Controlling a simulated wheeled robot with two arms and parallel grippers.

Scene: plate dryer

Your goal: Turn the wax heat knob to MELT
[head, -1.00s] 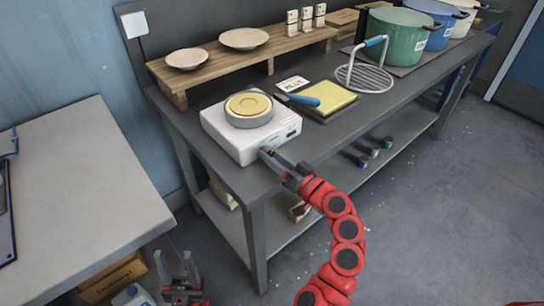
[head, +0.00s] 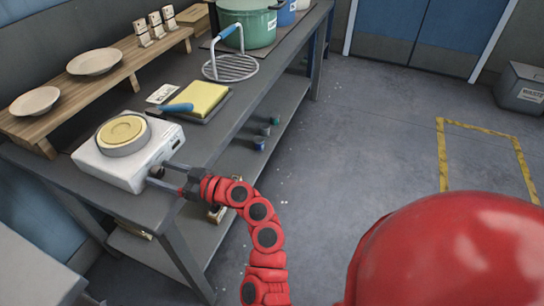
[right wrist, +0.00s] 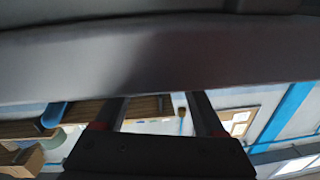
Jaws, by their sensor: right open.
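The wax heater (head: 130,158) is a white box on the bench, with a round grey pot (head: 124,135) of yellow wax on top. Its front panel has a small dark display (head: 175,143). My right gripper (head: 158,172) is open at the lower front of the heater, at or very near it. The knob cannot be told apart from the dark fingertips there, and its setting is not readable. In the right wrist view the two fingers of the right gripper (right wrist: 157,103) are apart, with no held thing visible between them. My left gripper is not in view.
A yellow block on a dark tray (head: 205,116) with a blue handle (head: 176,107) lies right of the heater. Behind are a wooden shelf (head: 95,85) with plates, a wire stand (head: 231,68) and a green pot (head: 247,24).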

